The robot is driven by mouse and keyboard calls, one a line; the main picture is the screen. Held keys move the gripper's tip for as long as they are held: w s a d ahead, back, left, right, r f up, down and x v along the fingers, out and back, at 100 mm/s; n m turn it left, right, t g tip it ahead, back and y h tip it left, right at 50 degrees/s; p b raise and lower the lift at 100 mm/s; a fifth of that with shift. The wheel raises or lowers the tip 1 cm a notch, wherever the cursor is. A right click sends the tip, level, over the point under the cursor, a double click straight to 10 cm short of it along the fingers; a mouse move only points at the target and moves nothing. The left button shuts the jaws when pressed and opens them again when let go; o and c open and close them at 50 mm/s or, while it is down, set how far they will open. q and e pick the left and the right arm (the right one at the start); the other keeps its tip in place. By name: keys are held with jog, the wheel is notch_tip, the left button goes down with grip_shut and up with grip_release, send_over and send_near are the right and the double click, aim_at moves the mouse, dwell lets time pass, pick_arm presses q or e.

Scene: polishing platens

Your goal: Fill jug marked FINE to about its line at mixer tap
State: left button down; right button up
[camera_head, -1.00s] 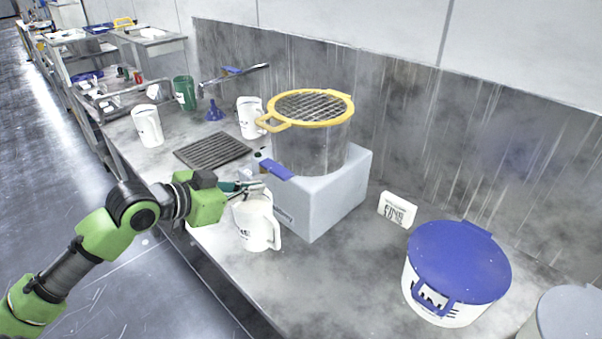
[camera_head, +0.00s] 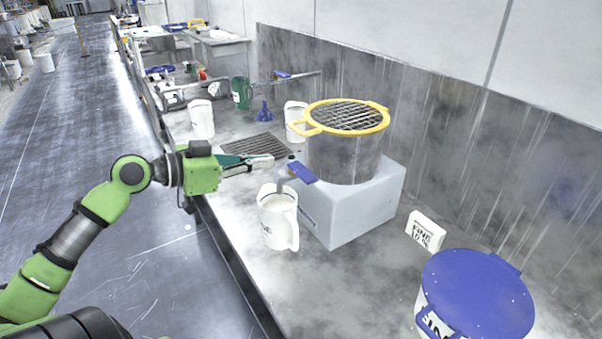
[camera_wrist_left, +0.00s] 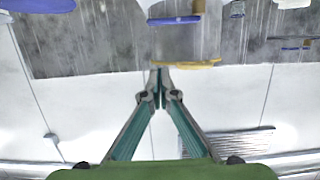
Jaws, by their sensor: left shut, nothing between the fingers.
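The white jug (camera_head: 277,222) stands upright on the bench under the mixer's tap spout (camera_head: 282,184). Its dark lettering is partly readable and ends in "NE". A pale surface shows inside its mouth; I cannot make out the fill line or a falling stream. The tap's blue lever (camera_head: 301,172) sits on the grey mixer base (camera_head: 352,212), above and right of the jug. My left gripper (camera_head: 271,160) is shut and empty, behind and above the jug, apart from it. Its closed teal fingers show in the left wrist view (camera_wrist_left: 160,72). My right gripper is not in view.
A steel pot with a yellow-rimmed mesh top (camera_head: 347,116) stands on the mixer base. A FINE card (camera_head: 426,231) and a blue-lidded tub (camera_head: 476,295) are at right. White jugs (camera_head: 202,119), a green jug (camera_head: 241,92), a blue funnel (camera_head: 265,112) and a drain grate (camera_head: 254,146) lie beyond.

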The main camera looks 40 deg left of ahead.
pick_arm(q)
jog(key=p, duration=0.4)
send_over(302, 172)
jog(key=s+d, duration=0.2)
jog(key=s, duration=0.1)
notch_tip(302, 172, down, 2)
jog(key=shift+a+f+p, duration=0.15)
jog(key=shift+f, duration=0.95)
jog(key=shift+a+f+p, duration=0.1)
jog(key=shift+f+p, duration=0.05)
jog(key=shift+f, duration=0.95)
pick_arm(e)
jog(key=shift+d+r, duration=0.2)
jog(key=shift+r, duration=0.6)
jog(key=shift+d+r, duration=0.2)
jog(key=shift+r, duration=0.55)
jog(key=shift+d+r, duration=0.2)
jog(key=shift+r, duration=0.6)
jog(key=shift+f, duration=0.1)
